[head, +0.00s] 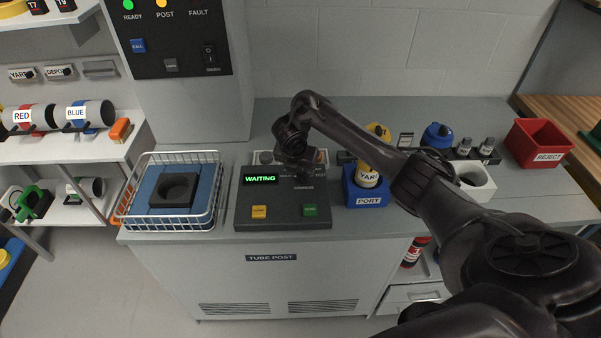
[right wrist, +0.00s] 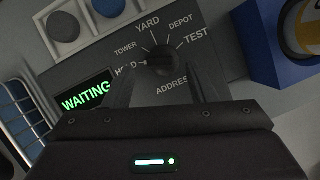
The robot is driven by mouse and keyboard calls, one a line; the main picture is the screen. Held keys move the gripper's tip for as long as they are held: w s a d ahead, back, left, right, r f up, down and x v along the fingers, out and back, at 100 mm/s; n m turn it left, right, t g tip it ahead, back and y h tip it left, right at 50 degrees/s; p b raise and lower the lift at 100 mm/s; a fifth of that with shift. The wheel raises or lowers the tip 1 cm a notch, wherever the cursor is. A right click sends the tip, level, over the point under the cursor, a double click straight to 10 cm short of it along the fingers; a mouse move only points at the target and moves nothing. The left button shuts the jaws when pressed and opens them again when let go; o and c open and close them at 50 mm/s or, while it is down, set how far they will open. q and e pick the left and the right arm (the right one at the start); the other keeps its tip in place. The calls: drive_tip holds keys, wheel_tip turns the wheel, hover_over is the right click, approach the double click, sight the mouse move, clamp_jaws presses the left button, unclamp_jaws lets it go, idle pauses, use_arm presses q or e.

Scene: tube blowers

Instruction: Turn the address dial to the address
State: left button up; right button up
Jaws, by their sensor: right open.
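The control panel (head: 283,224) on the counter has a green display reading WAITING (head: 260,180). In the right wrist view the dark round address dial (right wrist: 160,58) is ringed by the labels TOWER, YARD, DEPOT, TEST and HOLD, with ADDRESS printed below. Its pointer seems turned toward HOLD, but this is hard to tell. My right gripper (right wrist: 160,74) is open, with one finger on each side of the dial; contact is unclear. In the head view my right gripper (head: 304,174) hides the dial. My left gripper is not in view.
An amber button (head: 259,212) and a green button (head: 310,210) are at the panel's front. A red REJECT bin (head: 540,143) is far right.

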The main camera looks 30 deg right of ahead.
sight(303, 176)
drive_tip(key=shift+x, duration=1.3)
drive_tip(key=c, duration=1)
drive_tip(key=shift+o, duration=0.2)
